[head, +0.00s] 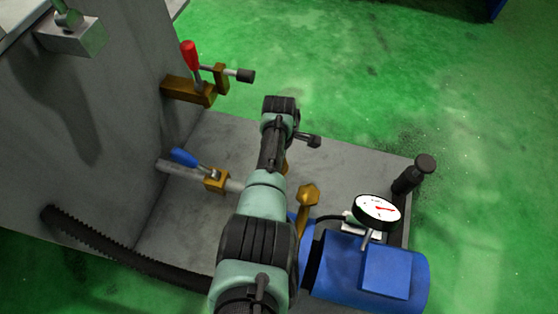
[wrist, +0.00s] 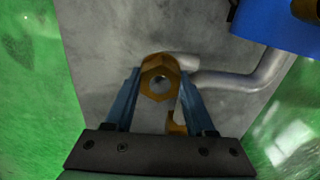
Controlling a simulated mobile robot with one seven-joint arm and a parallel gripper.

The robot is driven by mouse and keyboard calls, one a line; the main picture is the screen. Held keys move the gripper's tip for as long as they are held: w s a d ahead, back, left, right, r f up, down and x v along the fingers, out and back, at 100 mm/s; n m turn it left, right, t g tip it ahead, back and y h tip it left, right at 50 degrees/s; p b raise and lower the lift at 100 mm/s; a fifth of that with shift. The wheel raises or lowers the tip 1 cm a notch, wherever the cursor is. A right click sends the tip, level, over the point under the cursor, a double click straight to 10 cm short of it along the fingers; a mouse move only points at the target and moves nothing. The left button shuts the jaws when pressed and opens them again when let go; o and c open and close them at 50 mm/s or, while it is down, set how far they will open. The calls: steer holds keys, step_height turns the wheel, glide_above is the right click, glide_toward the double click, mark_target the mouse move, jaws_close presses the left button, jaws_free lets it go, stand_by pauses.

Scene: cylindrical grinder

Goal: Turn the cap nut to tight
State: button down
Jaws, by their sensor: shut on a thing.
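The cap nut (wrist: 148,88) is a brass hexagonal piece with a round hole in its face, in the middle of the wrist view. My gripper (wrist: 159,78) has one blue finger on each side of it and is shut on it. A grey pipe (wrist: 235,82) bends away to the right just behind the nut. In the head view my arm covers the fingers and most of the nut, so how far it is turned cannot be told.
A red-handled valve (head: 190,56) and a blue-handled valve (head: 185,157) sit by the grey machine wall (head: 95,110). A brass hex-topped fitting (head: 308,196), a dial gauge (head: 377,211) and a blue motor (head: 375,275) stand right of my arm.

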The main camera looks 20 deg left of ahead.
steer(key=shift+d+m, duration=0.1)
steer(key=shift+m, duration=0.2)
steer(key=shift+c, duration=1.2)
jaws_free()
step_height(320, 180, up, 13)
steer(key=p, duration=0.9)
steer(key=shift+p, duration=0.35)
